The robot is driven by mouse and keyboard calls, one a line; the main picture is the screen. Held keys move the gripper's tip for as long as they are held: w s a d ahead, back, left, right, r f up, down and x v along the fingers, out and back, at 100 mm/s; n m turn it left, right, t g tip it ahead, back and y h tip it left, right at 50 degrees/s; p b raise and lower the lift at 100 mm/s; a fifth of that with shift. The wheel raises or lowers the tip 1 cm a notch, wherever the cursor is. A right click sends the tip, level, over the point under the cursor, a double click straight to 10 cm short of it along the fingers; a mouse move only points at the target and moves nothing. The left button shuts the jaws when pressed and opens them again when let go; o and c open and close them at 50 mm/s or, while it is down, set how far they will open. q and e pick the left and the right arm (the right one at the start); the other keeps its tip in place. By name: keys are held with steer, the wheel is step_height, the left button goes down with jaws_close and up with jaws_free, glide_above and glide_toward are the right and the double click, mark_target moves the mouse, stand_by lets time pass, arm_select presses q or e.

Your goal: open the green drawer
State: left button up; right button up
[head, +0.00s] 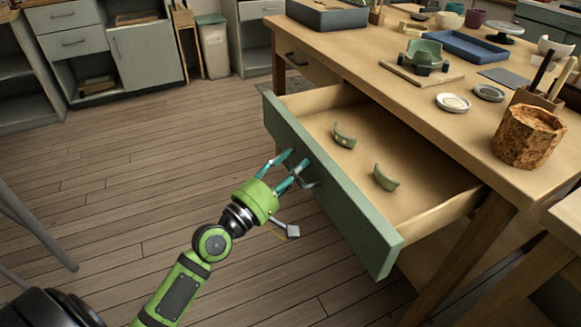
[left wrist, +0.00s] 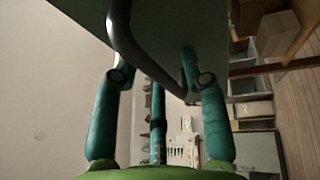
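The green drawer (head: 333,187) is pulled well out of the wooden workbench (head: 400,75), and its wooden inside is exposed. Its dark curved handle (left wrist: 127,45) crosses between the fingers in the left wrist view. My left gripper (head: 298,164) is at the drawer's front, with its teal fingers at the handle. In the left wrist view, fingers stand on either side of the handle and another shows behind it. I cannot tell whether they are closed on it. Two curved green shards (head: 344,136) (head: 386,178) lie apart inside the drawer. My right gripper is not in view.
Green cabinets (head: 100,45) and a bin (head: 213,47) stand at the back.

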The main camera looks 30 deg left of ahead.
arm_select(q)
steer(key=v, duration=1.2)
stand_by(0.6)
